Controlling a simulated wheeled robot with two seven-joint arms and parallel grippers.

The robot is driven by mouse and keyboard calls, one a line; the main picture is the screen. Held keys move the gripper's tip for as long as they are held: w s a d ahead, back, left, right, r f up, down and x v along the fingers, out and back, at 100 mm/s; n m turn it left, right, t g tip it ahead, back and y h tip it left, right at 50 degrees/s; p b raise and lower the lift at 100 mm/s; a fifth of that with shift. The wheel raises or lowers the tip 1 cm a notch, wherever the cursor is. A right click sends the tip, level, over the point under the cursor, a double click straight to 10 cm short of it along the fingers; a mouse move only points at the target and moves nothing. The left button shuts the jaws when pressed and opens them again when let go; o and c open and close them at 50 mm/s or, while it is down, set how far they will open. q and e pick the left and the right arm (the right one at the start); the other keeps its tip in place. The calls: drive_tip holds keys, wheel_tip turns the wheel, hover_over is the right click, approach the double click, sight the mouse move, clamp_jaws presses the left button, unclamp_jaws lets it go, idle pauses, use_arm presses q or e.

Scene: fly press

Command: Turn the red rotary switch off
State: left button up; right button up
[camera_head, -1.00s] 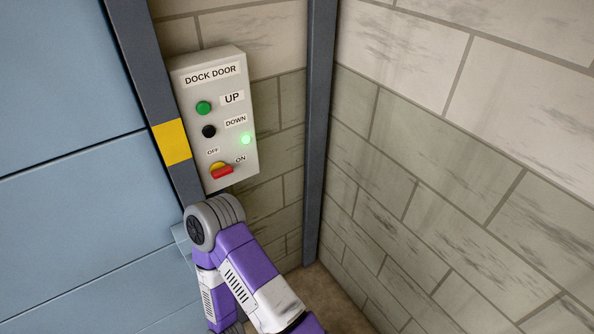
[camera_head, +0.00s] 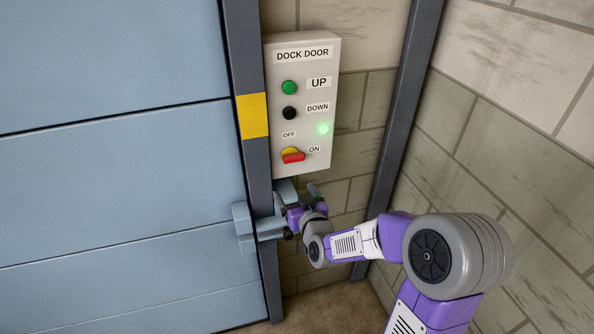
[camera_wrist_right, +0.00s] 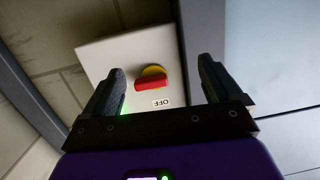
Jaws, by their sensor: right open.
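The red rotary switch (camera_head: 293,157) is a red handle on a yellow base, low on the grey dock door control box (camera_head: 323,60). Its red handle lies nearly level and points to the right, towards the ON label; the OFF label is at its upper left. My right gripper (camera_head: 300,191) is open and empty just below the box, apart from the switch. In the right wrist view, the switch (camera_wrist_right: 151,84) shows between and beyond the two spread fingers (camera_wrist_right: 162,66). My left gripper is not in view.
A green UP button (camera_head: 289,87), a black DOWN button (camera_head: 290,113) and a lit green lamp (camera_head: 323,129) are above the switch. The blue door (camera_head: 110,170) and its dark post (camera_head: 256,170) are on the left. A block wall (camera_head: 520,150) is on the right.

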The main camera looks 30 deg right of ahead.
drive_tip(key=t+h, duration=0.1)
approach(295, 160)
drive_tip(key=w, duration=0.1)
drive_tip(key=shift+h, duration=0.3)
drive_tip(key=shift+x, duration=3.85)
drive_tip(key=c, duration=1.1)
drive_tip(key=shift+o, duration=0.2)
